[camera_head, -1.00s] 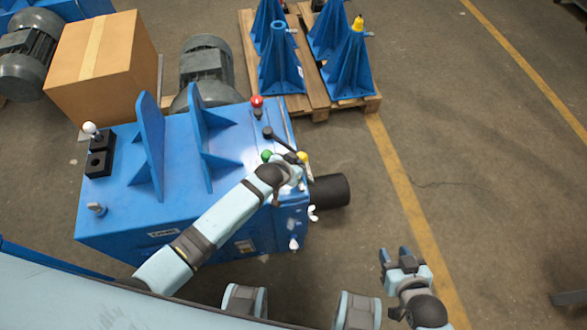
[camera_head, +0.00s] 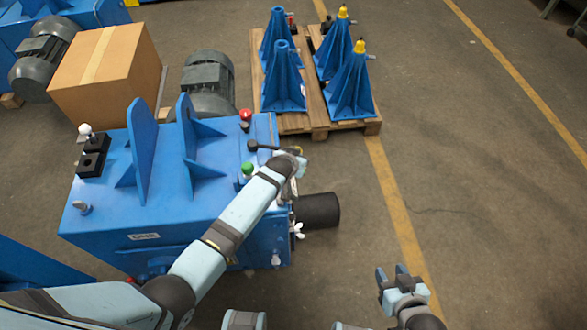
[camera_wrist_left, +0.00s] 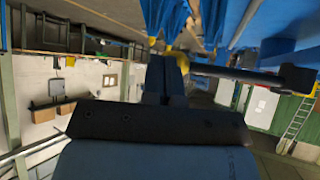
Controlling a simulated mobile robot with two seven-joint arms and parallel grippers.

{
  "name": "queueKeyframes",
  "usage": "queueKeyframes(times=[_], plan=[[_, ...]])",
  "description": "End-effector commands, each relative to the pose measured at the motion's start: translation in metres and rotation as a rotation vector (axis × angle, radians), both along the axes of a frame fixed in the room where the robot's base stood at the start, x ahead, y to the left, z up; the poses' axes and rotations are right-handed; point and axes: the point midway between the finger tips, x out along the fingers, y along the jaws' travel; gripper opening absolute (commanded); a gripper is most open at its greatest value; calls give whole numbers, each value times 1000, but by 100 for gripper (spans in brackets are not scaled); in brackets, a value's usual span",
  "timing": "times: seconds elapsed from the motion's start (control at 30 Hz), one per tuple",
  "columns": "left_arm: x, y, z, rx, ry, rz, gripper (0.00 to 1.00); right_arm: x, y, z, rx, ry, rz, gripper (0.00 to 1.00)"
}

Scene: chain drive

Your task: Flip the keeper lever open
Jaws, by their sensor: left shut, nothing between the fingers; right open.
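A black lever (camera_head: 264,147) with a round dark knob lies across the right end of the blue machine housing (camera_head: 230,165). In the left wrist view the lever's bar (camera_wrist_left: 235,73) runs sideways to a block-like knob, with its other end close by the fingertips. I cannot tell whether it is the keeper lever. My left gripper (camera_wrist_left: 165,72) is shut and empty, its tips near the bar's left end; contact is unclear. In the head view my own wrist mostly hides it. My right gripper (camera_head: 393,277) is open and empty, low over the floor at right.
A red knob (camera_head: 245,114) and a green button (camera_head: 247,168) stand near the lever. A black cylinder (camera_head: 318,210) juts from the housing's right side. Blue stands (camera_head: 350,92) sit on a pallet behind. A cardboard box (camera_head: 105,70) is at back left. Floor right is clear.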

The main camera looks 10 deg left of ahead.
Motion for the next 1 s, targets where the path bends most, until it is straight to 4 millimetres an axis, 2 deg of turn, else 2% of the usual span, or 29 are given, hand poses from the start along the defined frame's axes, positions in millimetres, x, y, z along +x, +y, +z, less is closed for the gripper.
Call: queueKeyframes(times=[0.2,0.43,0.7,1.0], plan=[[28,-5,-2,0,0,-6,0,1,1,-9,7,6,-3,43],[47,-7,-2,-1,0,-6,0,3,3,-10,17,6,-9,43],[57,-6,-1,0,1,-6,0,2,3,-14,18,17,-10,43],[58,-6,0,0,0,-6,0,3,3,-13,20,14,-10,43]])
